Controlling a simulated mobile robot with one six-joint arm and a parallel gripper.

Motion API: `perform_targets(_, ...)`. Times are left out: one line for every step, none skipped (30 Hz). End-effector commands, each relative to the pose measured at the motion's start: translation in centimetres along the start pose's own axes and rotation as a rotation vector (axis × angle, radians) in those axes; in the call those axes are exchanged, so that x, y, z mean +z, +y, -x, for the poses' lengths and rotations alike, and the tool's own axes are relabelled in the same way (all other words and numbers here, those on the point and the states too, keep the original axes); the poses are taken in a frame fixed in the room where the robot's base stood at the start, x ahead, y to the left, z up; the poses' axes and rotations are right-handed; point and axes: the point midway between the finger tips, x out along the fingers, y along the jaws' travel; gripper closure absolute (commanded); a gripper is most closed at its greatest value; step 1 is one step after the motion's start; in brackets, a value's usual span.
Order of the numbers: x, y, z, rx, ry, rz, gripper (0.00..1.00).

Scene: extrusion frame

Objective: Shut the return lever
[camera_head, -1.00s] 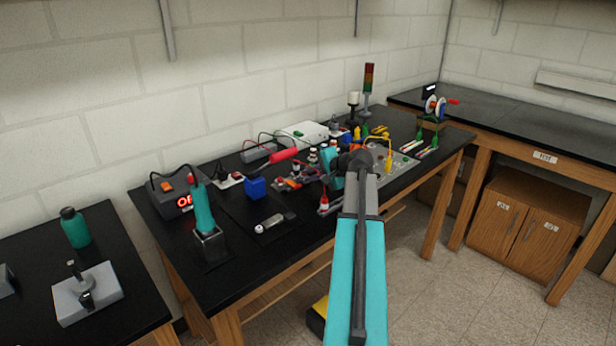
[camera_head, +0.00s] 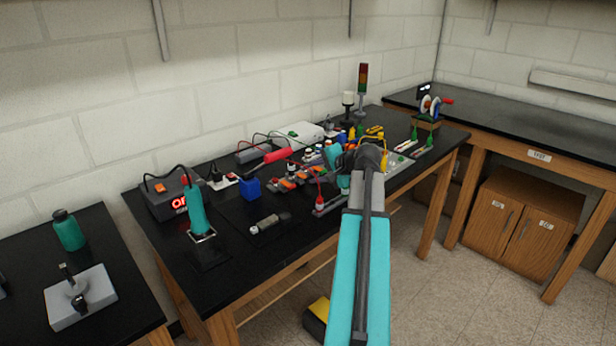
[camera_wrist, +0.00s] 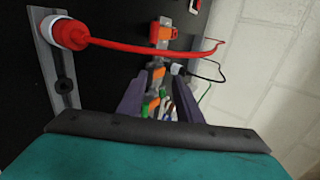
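Small grey blocks with orange levers stand in a row on the bench. In the wrist view one orange lever (camera_wrist: 158,74) lies between my fingers and a larger orange-red one (camera_wrist: 162,33) is farther up. I cannot tell which is the return lever. They also show as orange levers (camera_head: 288,184) in the head view, left of my wrist. My gripper (camera_wrist: 159,92) is open, with its two dark fingers apart on either side of the row. No contact is visible. In the head view my own arm hides the fingertips.
A red plug with a white collar (camera_wrist: 70,34) stands on a grey rail beside the row, its red cable arching across.

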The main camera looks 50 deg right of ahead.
Motion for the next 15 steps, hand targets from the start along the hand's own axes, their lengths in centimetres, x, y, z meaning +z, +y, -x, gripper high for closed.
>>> perform_targets(0.1, 0.2, 1.0, 0.0, 0.002, 0.0, 0.68)
perform_targets(0.1, 0.2, 1.4, 0.0, 0.001, 0.0, 0.68)
perform_targets(0.1, 0.1, 2.1, -0.001, 0.002, 0.0, 0.68)
perform_targets(0.1, 0.1, 2.6, -0.001, 0.002, 0.0, 0.68)
perform_targets(0.1, 0.2, 3.1, 0.0, 0.002, 0.0, 0.68)
perform_targets(0.1, 0.2, 3.7, 0.0, 0.002, 0.0, 0.68)
perform_targets(0.1, 0.2, 4.2, 0.0, 0.002, 0.0, 0.68)
perform_targets(0.1, 0.2, 4.7, 0.0, 0.002, 0.0, 0.68)
perform_targets(0.1, 0.1, 5.3, 0.0, 0.002, 0.0, 0.68)
perform_targets(0.0, 0.2, 5.8, 0.0, 0.003, 0.0, 0.68)
perform_targets(0.0, 0.2, 6.2, 0.001, 0.002, -0.001, 0.68)
perform_targets(0.1, 0.2, 6.8, 0.001, 0.001, 0.0, 0.68)
perform_targets(0.1, 0.2, 7.2, 0.001, 0.002, 0.0, 0.68)
perform_targets(0.0, 0.1, 7.5, 0.001, 0.002, 0.0, 0.68)
perform_targets(0.0, 0.1, 8.0, 0.001, 0.002, 0.0, 0.68)
